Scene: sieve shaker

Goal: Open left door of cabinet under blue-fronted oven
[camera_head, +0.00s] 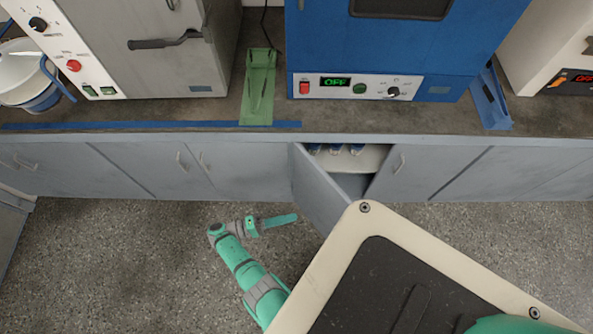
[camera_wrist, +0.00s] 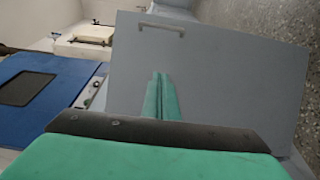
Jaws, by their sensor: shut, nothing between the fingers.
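My gripper (camera_head: 297,217) is shut and empty. It is to the left of the door, on its outer-face side. Its closed fingers (camera_wrist: 160,78) point at the panel; whether they touch it cannot be told.
The cabinet's right door (camera_head: 415,172) is closed. Items stand on a shelf (camera_head: 370,158) inside the opening. Other closed cabinets (camera_head: 235,170) lie to the left. A green holder (camera_head: 258,90) sits on the counter (camera_head: 225,110). The speckled floor (camera_head: 110,250) in front is clear.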

